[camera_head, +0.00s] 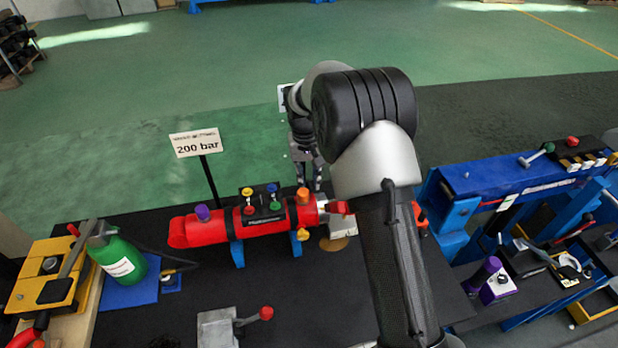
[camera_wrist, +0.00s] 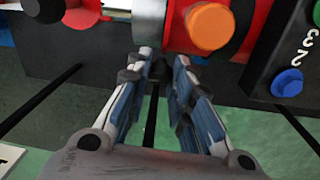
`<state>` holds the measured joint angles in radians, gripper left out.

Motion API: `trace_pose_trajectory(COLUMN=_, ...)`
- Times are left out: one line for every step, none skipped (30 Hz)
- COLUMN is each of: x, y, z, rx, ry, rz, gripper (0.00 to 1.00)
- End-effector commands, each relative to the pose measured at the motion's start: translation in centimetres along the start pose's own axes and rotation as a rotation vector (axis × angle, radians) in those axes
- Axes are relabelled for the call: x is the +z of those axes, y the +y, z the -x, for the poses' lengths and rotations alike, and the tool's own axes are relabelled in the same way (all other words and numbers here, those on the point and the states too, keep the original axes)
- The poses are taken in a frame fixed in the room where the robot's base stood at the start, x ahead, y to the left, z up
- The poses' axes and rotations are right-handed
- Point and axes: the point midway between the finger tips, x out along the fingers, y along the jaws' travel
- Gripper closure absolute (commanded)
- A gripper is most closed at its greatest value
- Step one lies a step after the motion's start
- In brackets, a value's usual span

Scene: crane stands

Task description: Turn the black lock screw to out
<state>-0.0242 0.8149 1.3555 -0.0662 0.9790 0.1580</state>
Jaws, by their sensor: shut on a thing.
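The red cylinder unit (camera_head: 185,232) lies across the dark table on blue stands, with a bright metal section at its right end. My gripper (camera_head: 312,185) reaches down at the far side of that end. In the wrist view, both fingers of my gripper (camera_wrist: 160,66) are closed in on a small dark piece, the black lock screw (camera_wrist: 159,70), just below the metal collar (camera_wrist: 149,25). Most of the screw is hidden between the fingertips, so its turn position cannot be told. An orange knob (camera_wrist: 210,27) sits close right of the fingers; it also shows in the head view (camera_head: 303,195).
A black panel with several coloured knobs, including a blue one (camera_wrist: 287,82), lies right of the fingers in the wrist view. A 200 bar sign (camera_head: 196,143) stands behind the cylinder. A green bottle (camera_head: 122,259) is at left, a blue crane frame (camera_head: 515,178) at right.

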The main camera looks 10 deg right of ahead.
Motion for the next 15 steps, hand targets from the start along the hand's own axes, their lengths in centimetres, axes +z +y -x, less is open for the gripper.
trace_pose_trajectory(x=-0.01, y=0.0, z=0.02, rx=0.0, ry=0.0, rz=0.0, gripper=0.88)
trace_pose_trajectory(x=-0.01, y=0.0, z=0.02, rx=0.0, ry=0.0, rz=0.0, gripper=0.9)
trace_pose_trajectory(x=-0.01, y=0.0, z=0.02, rx=0.0, ry=0.0, rz=0.0, gripper=0.92)
trace_pose_trajectory(x=-0.01, y=0.0, z=0.02, rx=0.0, ry=0.0, rz=0.0, gripper=0.94)
trace_pose_trajectory(x=-0.01, y=0.0, z=0.02, rx=0.0, ry=0.0, rz=0.0, gripper=0.96)
trace_pose_trajectory(x=-0.01, y=0.0, z=0.02, rx=0.0, ry=0.0, rz=0.0, gripper=0.99)
trace_pose_trajectory(x=-0.01, y=0.0, z=0.02, rx=0.0, ry=0.0, rz=0.0, gripper=1.0)
trace_pose_trajectory(x=-0.01, y=0.0, z=0.02, rx=0.0, ry=0.0, rz=0.0, gripper=1.0)
trace_pose_trajectory(x=-0.01, y=0.0, z=0.02, rx=0.0, ry=0.0, rz=0.0, gripper=1.0)
trace_pose_trajectory(x=-0.01, y=0.0, z=0.03, rx=0.0, ry=0.0, rz=0.001, gripper=1.0)
trace_pose_trajectory(x=-0.01, y=0.01, z=0.03, rx=-0.001, ry=0.0, rz=0.001, gripper=1.0)
trace_pose_trajectory(x=-0.01, y=0.02, z=0.04, rx=-0.002, ry=0.0, rz=0.004, gripper=1.0)
trace_pose_trajectory(x=-0.01, y=0.03, z=0.05, rx=-0.004, ry=0.0, rz=0.007, gripper=1.0)
trace_pose_trajectory(x=-0.01, y=0.03, z=0.06, rx=-0.006, ry=0.0, rz=0.01, gripper=1.0)
trace_pose_trajectory(x=-0.01, y=0.05, z=0.07, rx=-0.01, ry=0.0, rz=0.016, gripper=1.0)
